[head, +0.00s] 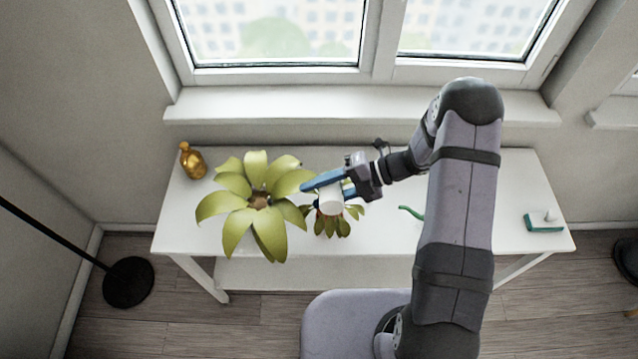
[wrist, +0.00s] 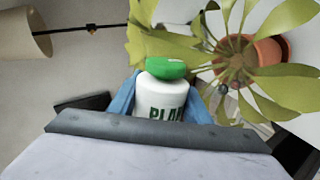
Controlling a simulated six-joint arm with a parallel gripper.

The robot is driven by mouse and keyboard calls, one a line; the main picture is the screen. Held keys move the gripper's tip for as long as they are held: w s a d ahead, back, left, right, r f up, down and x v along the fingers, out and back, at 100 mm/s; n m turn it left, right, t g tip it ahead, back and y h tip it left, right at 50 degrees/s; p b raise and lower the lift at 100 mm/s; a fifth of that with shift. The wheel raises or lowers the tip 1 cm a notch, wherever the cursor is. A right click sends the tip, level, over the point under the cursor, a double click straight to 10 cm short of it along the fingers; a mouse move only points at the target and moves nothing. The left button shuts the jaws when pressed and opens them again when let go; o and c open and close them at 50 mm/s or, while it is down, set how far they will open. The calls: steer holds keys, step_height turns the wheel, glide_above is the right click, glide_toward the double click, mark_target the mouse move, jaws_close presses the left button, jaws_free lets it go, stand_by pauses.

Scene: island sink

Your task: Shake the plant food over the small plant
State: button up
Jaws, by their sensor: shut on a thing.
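My gripper (head: 322,192), with blue fingers, is shut on the plant food, a white bottle (head: 331,204) with a green cap (wrist: 166,68). In the wrist view the bottle (wrist: 163,98) sits between both fingers, with part of a "PLA" label showing. In the head view the bottle is tilted and its cap is hidden. The small plant (head: 333,226) has green leaves and is partly covered by the bottle and fingers, which appear above it. The wrist view also shows a leafy plant in a terracotta pot (wrist: 268,52); I cannot tell which plant it is.
A large green plant (head: 238,187) stands left of the small plant. A gold bottle (head: 192,161) is at the table's back left. A green curved item (head: 409,212) and a green tray (head: 543,223) lie to the right on the white table (head: 490,200). A window is behind.

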mark_target(329, 188)
steer(key=shift+s+f+m+g+p, duration=0.15)
steer(key=shift+m+g+p, duration=0.25)
steer(key=shift+m+g, duration=0.55)
stand_by(1.0)
step_height(329, 188, up, 5)
steer(key=n+t+y+b, duration=0.1)
steer(key=n+t+b, duration=0.2)
steer(key=n+b, duration=0.2)
steer(key=n+t+y+b, duration=0.1)
steer(key=n+t+b, duration=0.3)
steer(key=n+b, duration=0.1)
steer(key=n+t+y+b, duration=0.1)
steer(key=n+t+b, duration=0.3)
steer(key=n+b, duration=0.2)
steer(key=shift+f+b, duration=0.15)
steer(key=shift+b, duration=0.35)
